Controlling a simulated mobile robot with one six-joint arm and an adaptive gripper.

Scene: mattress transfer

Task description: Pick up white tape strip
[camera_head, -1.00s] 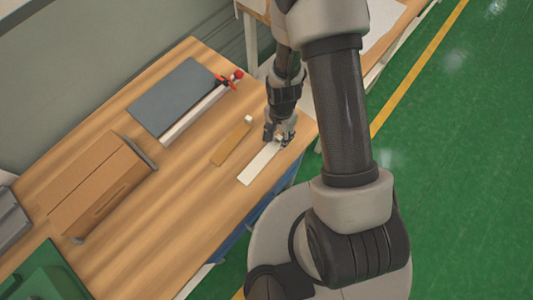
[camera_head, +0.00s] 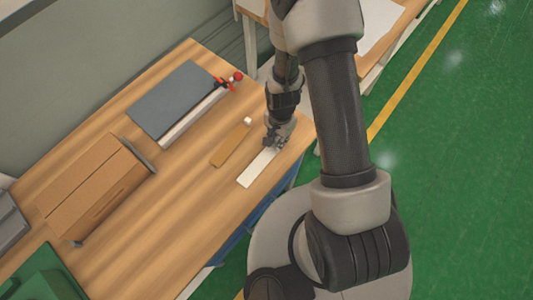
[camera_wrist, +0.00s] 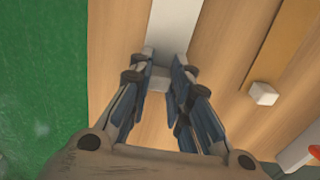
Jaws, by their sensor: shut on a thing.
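The white tape strip (camera_head: 258,169) lies on the wooden table near its front edge. Its near end shows in the wrist view (camera_wrist: 174,25) and runs up to my gripper. My gripper (camera_head: 273,144) is down at the strip's upper right end. The exact contact at the fingertips is partly hidden.
A tan strip (camera_head: 229,147) with a small white block (camera_wrist: 263,94) at its end lies beside. Green floor lies beyond the table edge.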

